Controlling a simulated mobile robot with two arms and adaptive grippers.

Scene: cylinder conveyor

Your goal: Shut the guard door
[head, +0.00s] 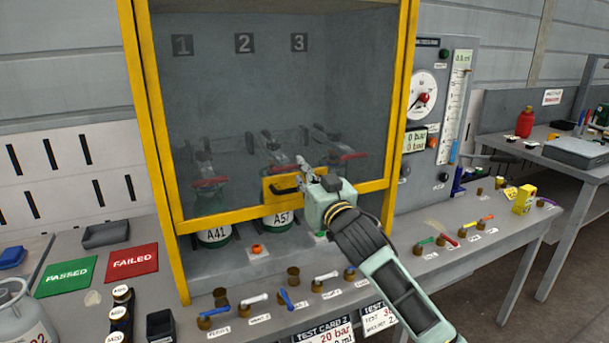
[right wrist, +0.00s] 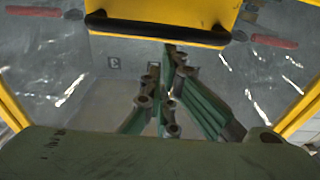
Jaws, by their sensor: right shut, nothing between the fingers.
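The guard door is a clear pane in a yellow frame, and its lower yellow bar (head: 230,218) hangs above the bench, with an open gap below it. A yellow plate with a black handle (head: 283,186) is fixed near the bar's middle. The handle also shows at the top of the right wrist view (right wrist: 158,28). My right gripper (head: 305,168) is shut and empty in front of the door, close to the handle. My left gripper is not in view.
Behind the pane stand cylinders, including A41 (head: 215,236) and A57 (head: 279,222), whose bases show below the door. Several small valves with coloured levers line the bench front. Green (head: 66,276) and red (head: 132,261) cards lie left. A gauge panel (head: 432,110) stands right.

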